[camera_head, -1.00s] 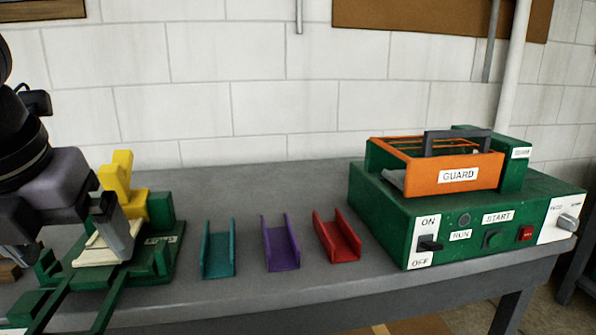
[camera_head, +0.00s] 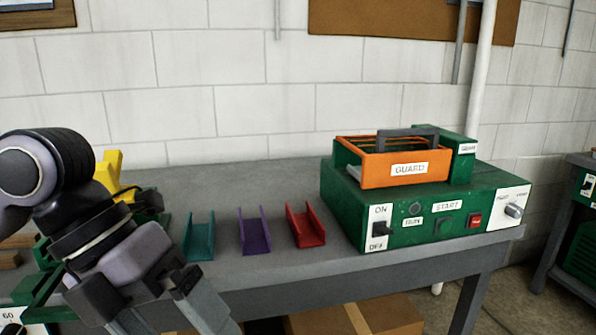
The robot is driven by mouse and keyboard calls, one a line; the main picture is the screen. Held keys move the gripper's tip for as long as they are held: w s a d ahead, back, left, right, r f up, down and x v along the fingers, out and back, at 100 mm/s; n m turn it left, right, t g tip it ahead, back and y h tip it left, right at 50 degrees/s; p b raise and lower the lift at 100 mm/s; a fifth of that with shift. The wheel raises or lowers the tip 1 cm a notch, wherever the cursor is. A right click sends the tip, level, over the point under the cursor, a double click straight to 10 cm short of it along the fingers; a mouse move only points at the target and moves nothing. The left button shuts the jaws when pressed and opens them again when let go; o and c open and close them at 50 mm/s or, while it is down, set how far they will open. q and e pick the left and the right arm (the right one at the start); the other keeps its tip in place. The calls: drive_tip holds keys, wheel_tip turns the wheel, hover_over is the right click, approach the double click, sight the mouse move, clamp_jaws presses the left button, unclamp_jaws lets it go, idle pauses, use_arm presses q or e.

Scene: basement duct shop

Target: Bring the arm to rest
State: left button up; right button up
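My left gripper (camera_head: 200,308) is at the lower left of the head view, in front of the table's front edge. Its fingers point down and to the right. Nothing shows held between them, but how far apart they are is unclear. My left arm hides much of the green fixture with the yellow clamp (camera_head: 112,174) at the table's left. My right gripper is not in view.
Teal (camera_head: 199,238), purple (camera_head: 255,232) and red (camera_head: 305,226) channels lie on the grey table (camera_head: 250,172). A green machine (camera_head: 345,205) with an orange guard (camera_head: 390,170) stands at the right. A cardboard box (camera_head: 375,317) is below the table.

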use_arm(q)
drive_tip(key=s+d+r+n+g+h+p, duration=0.1)
drive_tip(key=d+r+g+h, duration=0.15)
drive_tip(key=d+h, duration=0.35)
drive_tip(key=d+r+n+g+h+p, duration=0.15)
drive_tip(key=d+r+h, duration=0.25)
drive_tip(key=h, duration=0.4)
drive_tip(key=w+a+f+n+t+y+p, duration=0.1)
drive_tip(key=w+a+f+n+t, duration=0.35)
drive_tip(key=n+t, duration=0.65)
drive_tip(key=w+a+f+n+t+y+p, duration=0.15)
drive_tip(key=w+a+f+n+t, duration=0.35)
drive_tip(key=n+t, duration=0.55)
wheel_tip(320, 180, down, 7)
drive_tip(key=w+a+n+t+y, duration=0.1)
drive_tip(key=w+n+t+y, duration=0.1)
drive_tip(key=n+y, duration=0.5)
drive_tip(key=s+a+f+n+g+y+p, duration=0.1)
drive_tip(key=s+a+f+n+g+y, duration=0.1)
drive_tip(key=s+a+f+g+y, duration=0.2)
drive_tip(key=s+a+f+n+g+y+p, duration=0.1)
drive_tip(key=s+a+f+g+y, duration=0.3)
drive_tip(key=s+f, duration=0.6)
wheel_tip(320, 180, down, 9)
drive_tip(key=shift+s+n, duration=0.35)
drive_tip(key=shift+n, duration=0.55)
drive_tip(key=shift+r, duration=0.1)
